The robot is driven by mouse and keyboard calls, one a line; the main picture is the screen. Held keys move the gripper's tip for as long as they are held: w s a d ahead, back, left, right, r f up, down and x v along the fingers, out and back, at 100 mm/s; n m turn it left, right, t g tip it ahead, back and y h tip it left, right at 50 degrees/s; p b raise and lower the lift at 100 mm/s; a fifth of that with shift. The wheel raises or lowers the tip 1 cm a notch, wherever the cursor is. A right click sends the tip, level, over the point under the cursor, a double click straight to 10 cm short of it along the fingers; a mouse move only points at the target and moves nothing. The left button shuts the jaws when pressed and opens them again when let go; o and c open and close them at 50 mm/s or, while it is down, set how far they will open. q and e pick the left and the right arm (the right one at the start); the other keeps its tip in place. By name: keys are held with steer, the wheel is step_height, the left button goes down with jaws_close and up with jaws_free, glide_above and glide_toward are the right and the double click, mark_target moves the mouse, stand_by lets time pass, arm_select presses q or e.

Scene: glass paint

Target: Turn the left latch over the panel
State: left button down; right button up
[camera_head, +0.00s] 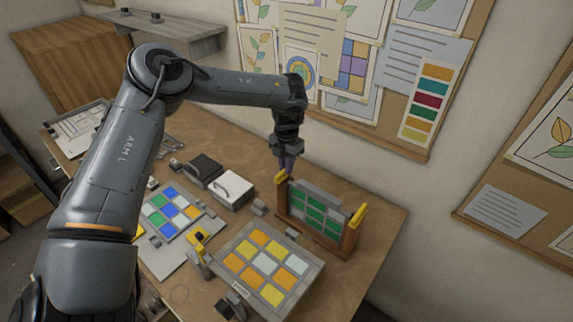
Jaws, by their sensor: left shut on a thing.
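A panel with green panes (314,216) stands upright in a wooden holder (347,238) near the right end of the bench. A yellow left latch (281,177) sits at the top of the holder's left post. A second yellow latch (358,215) sits at the top of the right post and stands up at a tilt. My left gripper (287,166) reaches down from above and is shut on the left latch. Its fingers cover part of that latch, so its exact turn is hard to tell. My right gripper is out of view.
A tray of yellow, orange and white panes (228,255) lies in front of the holder. A sheet with blue, green and orange panes (155,203) lies to its left. A white box (233,191) and a dark box (203,167) stand behind. The wall is close behind the bench.

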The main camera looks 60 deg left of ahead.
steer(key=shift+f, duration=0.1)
arm_select(q)
steer(key=n+b, duration=0.2)
steer(key=n, duration=0.1)
steer(key=shift+s+a+f, duration=0.1)
steer(key=shift+a, duration=0.05)
steer(key=n+b, duration=0.1)
steer(key=n, duration=0.1)
steer(key=n+b, duration=0.1)
steer(key=n, duration=0.1)
steer(key=shift+s+a+n, duration=0.2)
steer(key=shift+n, duration=0.2)
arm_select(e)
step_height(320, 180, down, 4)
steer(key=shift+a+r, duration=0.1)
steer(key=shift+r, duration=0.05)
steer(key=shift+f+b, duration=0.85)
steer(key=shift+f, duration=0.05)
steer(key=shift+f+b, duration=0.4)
arm_select(q)
steer(key=n, duration=0.6)
steer(key=s+n, duration=0.1)
steer(key=n, duration=0.3)
steer(key=shift+s, duration=0.1)
steer(key=c, duration=1.2)
jaws_free()
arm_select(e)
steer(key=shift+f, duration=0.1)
